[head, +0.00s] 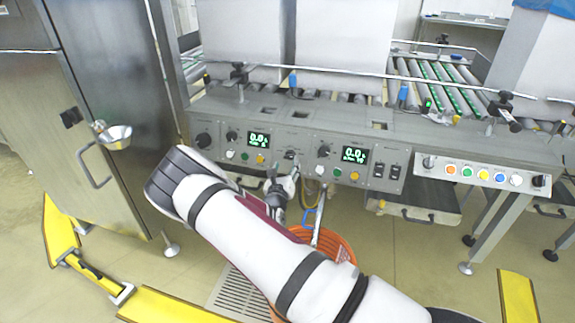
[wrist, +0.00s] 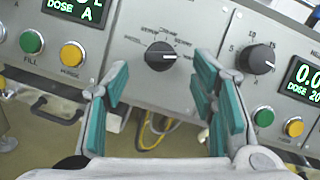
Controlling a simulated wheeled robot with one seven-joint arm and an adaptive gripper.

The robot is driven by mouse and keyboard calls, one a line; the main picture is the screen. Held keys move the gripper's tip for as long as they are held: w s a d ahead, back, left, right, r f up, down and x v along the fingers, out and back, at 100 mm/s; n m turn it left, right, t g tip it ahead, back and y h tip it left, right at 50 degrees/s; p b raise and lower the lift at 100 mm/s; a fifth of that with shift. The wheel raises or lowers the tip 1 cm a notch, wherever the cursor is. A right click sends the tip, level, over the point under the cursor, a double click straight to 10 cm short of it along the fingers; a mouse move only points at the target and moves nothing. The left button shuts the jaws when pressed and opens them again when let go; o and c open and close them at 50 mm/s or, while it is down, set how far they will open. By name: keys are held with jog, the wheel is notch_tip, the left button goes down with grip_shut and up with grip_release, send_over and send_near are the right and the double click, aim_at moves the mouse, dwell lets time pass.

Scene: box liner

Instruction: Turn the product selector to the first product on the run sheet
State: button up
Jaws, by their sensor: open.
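The product selector (wrist: 160,57) is a black knob on the grey panel in the wrist view, with small printed labels around its upper side that are too small to read. Its white pointer mark points to the right. In the head view the selector (head: 290,154) is a small dark knob between the two displays. My gripper (wrist: 160,72) is open and empty, its teal-padded fingers apart to the left and right below the selector, not closed on it. In the head view my gripper (head: 284,180) is just below the panel. I cannot make out a run sheet.
A larger black dial (wrist: 256,59) is close to the right finger. Green (wrist: 31,41) and yellow (wrist: 73,54) buttons are at the left. A steel cabinet (head: 125,120) is at the left and a coloured button box (head: 480,173) at the right.

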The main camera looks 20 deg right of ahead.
aim_at(289, 158)
jog(key=shift+b+x, duration=0.45)
jog(key=shift+x, duration=1.4)
jog(key=c, duration=1.1)
